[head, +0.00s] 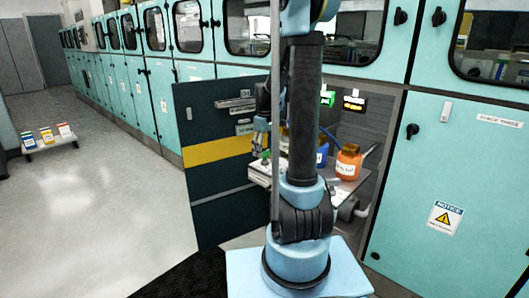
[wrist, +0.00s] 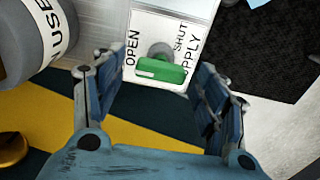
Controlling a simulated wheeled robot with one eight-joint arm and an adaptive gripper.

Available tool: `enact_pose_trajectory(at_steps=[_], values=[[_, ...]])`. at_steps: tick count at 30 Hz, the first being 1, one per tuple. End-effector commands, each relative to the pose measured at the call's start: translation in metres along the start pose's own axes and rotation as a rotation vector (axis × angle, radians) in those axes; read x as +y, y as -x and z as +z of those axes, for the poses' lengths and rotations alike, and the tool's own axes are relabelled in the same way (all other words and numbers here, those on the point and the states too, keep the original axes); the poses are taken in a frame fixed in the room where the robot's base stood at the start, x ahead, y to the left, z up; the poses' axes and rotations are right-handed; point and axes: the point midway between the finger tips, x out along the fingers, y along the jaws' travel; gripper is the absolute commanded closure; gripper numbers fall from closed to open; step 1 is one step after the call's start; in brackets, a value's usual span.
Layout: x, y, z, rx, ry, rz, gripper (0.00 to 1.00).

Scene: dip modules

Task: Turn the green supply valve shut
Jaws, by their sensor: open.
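The green supply valve handle (wrist: 160,71) sits on a grey stem in front of a white plate (wrist: 195,18) in the wrist view. The plate reads OPEN at left, SHUT at upper right, and part of SUPPLY. The handle lies nearly level across the picture, its left end beside the word OPEN. My gripper (wrist: 156,66) is open, with one finger on each side of the handle and visible gaps between. I cannot tell how far the fingertips are from it in depth. In the head view my gripper (head: 262,139) is partly hidden by my arm, beside the open cabinet.
A dark door with a yellow stripe (head: 215,150) stands open left of the cabinet. An orange container (head: 347,163) and a blue one (head: 322,156) stand on the cabinet's shelf. A grey labelled cylinder (wrist: 30,40) is close at left in the wrist view.

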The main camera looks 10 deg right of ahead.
Motion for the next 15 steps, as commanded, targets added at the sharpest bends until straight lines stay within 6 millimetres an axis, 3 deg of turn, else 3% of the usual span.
enact_pose_trajectory(at_steps=[12,15], values=[[0.0,-0.0068,0.0,0.0,0.0,0.0,0.33],[0.0,-0.0068,0.0001,0.0,0.0,0.0,0.54]])
